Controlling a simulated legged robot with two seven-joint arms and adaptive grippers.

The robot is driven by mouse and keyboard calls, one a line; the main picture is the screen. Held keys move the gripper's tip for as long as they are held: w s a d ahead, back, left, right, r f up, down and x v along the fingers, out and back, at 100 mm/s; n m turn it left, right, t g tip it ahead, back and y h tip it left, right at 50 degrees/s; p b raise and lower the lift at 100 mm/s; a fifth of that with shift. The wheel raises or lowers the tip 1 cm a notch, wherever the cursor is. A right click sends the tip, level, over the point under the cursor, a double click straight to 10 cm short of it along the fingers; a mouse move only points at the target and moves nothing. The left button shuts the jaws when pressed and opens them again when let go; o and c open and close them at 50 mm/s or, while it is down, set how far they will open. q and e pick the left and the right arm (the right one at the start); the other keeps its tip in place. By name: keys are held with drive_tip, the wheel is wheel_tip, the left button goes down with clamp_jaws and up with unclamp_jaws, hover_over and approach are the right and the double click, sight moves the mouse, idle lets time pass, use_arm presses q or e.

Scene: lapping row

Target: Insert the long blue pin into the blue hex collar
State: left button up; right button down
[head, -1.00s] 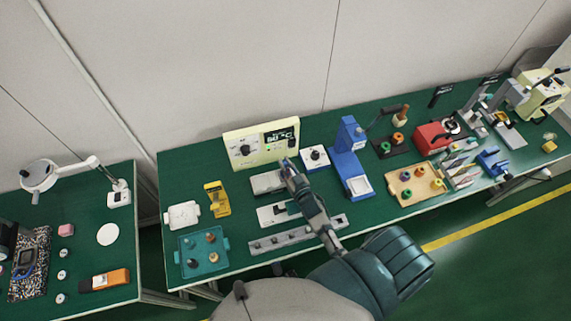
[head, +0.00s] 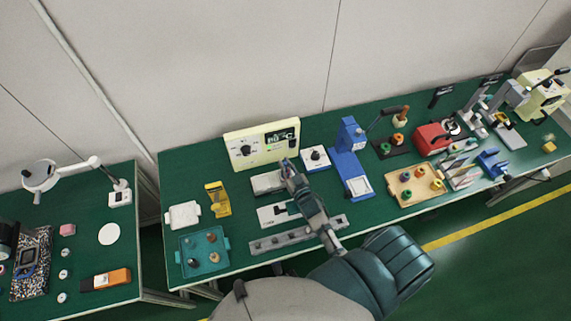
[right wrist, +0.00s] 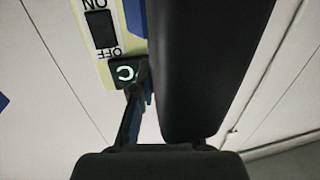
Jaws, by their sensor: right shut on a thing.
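My right gripper (head: 288,167) reaches over the bench with its tips in front of the cream control box. It is shut on a narrow blue thing, which I take for the long blue pin (right wrist: 135,18). In the right wrist view the pin shows only as a blue strip between the dark fingers, its ends hidden. I cannot pick out the blue hex collar. Several small coloured collars sit in the wooden tray (head: 406,200), too small to tell their shape. My left gripper is out of view.
The cream control box (head: 262,145) stands behind the gripper. A blue press (head: 349,165) is to its right. A grey slotted bar (head: 297,234) lies along the front edge. A teal tray (head: 184,268) with small parts is at the left.

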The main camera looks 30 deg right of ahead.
sight(285, 163)
drive_tip(key=shift+p, duration=0.3)
idle(0.7)
drive_tip(key=shift+f, duration=0.15)
idle(0.4)
idle(0.4)
drive_tip(key=shift+r+p, duration=0.5)
drive_tip(key=shift+r, duration=0.1)
wheel_tip(285, 163, up, 6)
drive_tip(key=p, duration=0.4)
drive_tip(key=shift+p, duration=0.35)
drive_tip(key=s+a+r+y+b, duration=0.1)
drive_tip(key=s+a+r+b, duration=0.1)
drive_tip(key=a+r+b, duration=0.5)
drive_tip(key=a+b, duration=0.1)
drive_tip(key=a, duration=0.2)
drive_tip(key=shift+s+a+r+n, duration=0.25)
drive_tip(key=shift+s+a+n, duration=0.1)
drive_tip(key=shift+s+n, duration=0.05)
